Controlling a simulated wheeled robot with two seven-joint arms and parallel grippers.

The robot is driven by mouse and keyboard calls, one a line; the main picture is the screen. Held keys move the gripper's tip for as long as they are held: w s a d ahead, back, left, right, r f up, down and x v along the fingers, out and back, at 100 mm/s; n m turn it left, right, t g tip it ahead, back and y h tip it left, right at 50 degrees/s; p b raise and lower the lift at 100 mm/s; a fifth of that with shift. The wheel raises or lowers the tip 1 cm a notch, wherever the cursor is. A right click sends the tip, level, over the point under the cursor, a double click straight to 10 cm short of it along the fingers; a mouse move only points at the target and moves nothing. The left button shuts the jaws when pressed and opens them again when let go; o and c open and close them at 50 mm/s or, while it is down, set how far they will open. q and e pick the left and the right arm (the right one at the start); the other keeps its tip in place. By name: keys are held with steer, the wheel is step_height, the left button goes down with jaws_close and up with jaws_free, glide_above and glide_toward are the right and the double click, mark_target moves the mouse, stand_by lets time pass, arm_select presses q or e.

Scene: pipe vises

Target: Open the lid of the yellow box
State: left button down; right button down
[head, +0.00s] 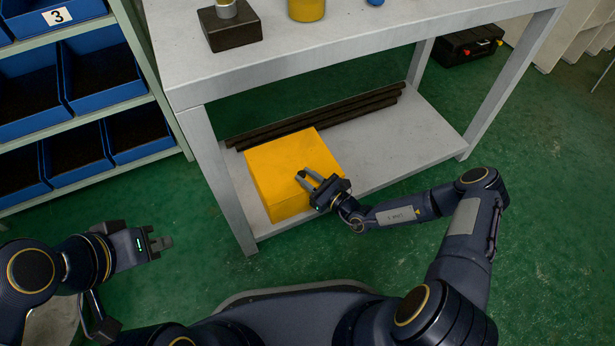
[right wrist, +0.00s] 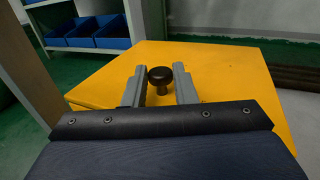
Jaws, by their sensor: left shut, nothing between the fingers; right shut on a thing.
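The yellow box (head: 272,160) sits on the lower shelf of the grey workbench, near its left front leg. Its flat yellow top (right wrist: 225,75) fills the middle of the right wrist view, and no gap under the lid shows. A black round knob (right wrist: 161,75) stands on the top. My right gripper (head: 303,178) is over the box's front right part, shut on the knob, with its grey fingers on either side of it. In the head view the knob is hidden. My left gripper (head: 167,244) is shut and empty over the green floor, left of the bench.
Dark bars (head: 325,115) lie behind the box on the lower shelf (head: 410,135). The bench top (head: 350,30) overhangs the back of that shelf. A rack with blue bins (head: 75,155) stands at the left. The shelf right of the box is clear.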

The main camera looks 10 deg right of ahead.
mark_target(300, 169)
steer(key=r+p, duration=0.2)
steer(key=p, duration=0.1)
steer(key=w+r+g+p, duration=0.1)
steer(key=r+p, duration=0.1)
steer(key=p, duration=0.2)
steer(key=r+g+h+p, duration=0.1)
steer(key=r+p, duration=0.1)
steer(key=p, duration=0.2)
steer(key=shift+w+a+r+m, duration=0.2)
steer(key=shift+a+m, duration=0.1)
steer(key=shift+m, duration=0.1)
steer(key=w+a+r+m+g+h+p, duration=0.1)
steer(key=w+r+g+h+p, duration=0.1)
steer(key=p, duration=0.7)
steer(key=shift+w+r+g, duration=0.7)
steer(key=shift+w+r, duration=0.35)
steer(key=shift+r, duration=0.35)
steer(key=shift+a, duration=0.1)
